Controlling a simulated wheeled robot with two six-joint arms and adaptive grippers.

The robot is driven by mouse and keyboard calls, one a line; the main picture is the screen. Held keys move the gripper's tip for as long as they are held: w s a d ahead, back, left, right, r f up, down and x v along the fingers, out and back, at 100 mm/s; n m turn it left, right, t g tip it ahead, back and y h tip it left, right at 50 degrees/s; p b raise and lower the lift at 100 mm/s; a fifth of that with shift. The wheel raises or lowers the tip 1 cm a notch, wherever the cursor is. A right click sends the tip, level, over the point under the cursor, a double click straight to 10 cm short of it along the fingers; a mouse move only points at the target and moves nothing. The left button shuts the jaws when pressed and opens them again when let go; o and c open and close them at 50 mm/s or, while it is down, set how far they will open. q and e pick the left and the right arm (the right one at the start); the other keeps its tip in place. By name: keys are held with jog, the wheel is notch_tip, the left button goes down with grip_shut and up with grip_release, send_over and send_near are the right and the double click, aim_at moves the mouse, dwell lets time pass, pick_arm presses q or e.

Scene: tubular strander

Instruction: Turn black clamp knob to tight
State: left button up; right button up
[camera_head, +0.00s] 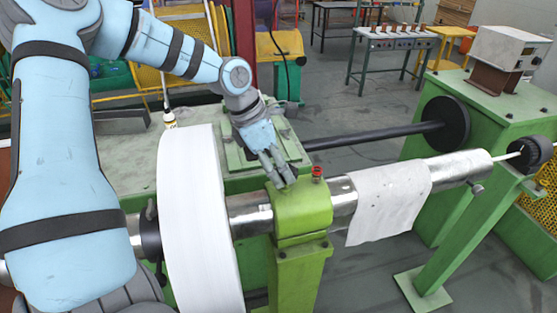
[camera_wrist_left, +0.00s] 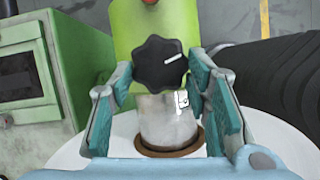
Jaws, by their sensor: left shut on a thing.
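The black clamp knob (camera_wrist_left: 160,64) is lobed and has a white pointer line directed right and slightly up in the left wrist view. It sits at the edge of the green clamp block (camera_head: 302,212), which also shows in the left wrist view (camera_wrist_left: 130,28). My left gripper (camera_head: 281,181) reaches down to the block from behind. In the left wrist view, its two teal-padded fingers (camera_wrist_left: 160,70) stand on either side of the knob, shut on it. In the head view the fingers mostly hide the knob. My right gripper is not in view.
A silver shaft (camera_head: 252,215) runs through the clamp block, with a large white reel (camera_head: 200,220) left of it and a white sheet (camera_head: 388,200) draped right. A red knob (camera_head: 317,171) stands on the block. A black bar (camera_head: 375,136) runs behind.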

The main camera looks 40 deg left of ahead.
pick_arm(q)
jog(key=m, duration=0.1)
jog(key=m+b, duration=0.1)
jog(key=shift+w+a+f+m+g+h, duration=0.2)
jog(key=shift+m+g+h, duration=0.1)
jog(key=shift+m+g, duration=0.1)
jog(key=m+g+b, duration=0.1)
jog(key=m, duration=0.1)
jog(key=shift+w+m+h, duration=0.1)
jog(key=shift+m+h, duration=0.2)
jog(key=shift+m, duration=0.1)
jog(key=shift+m+g+b, duration=0.3)
jog(key=shift+m+b, duration=0.2)
jog(key=shift+m, duration=0.3)
jog(key=shift+w+r+m+g, duration=0.15)
jog(key=shift+m+g, duration=0.25)
jog(key=shift+m, duration=0.4)
jog(key=shift+w+m+g+p, duration=0.1)
jog(key=shift+m+g+p, duration=0.45)
jog(key=shift+m, duration=0.55)
jog(key=o, duration=1.2)
jog(key=shift+d, duration=0.15)
jog(key=shift+c, duration=0.2)
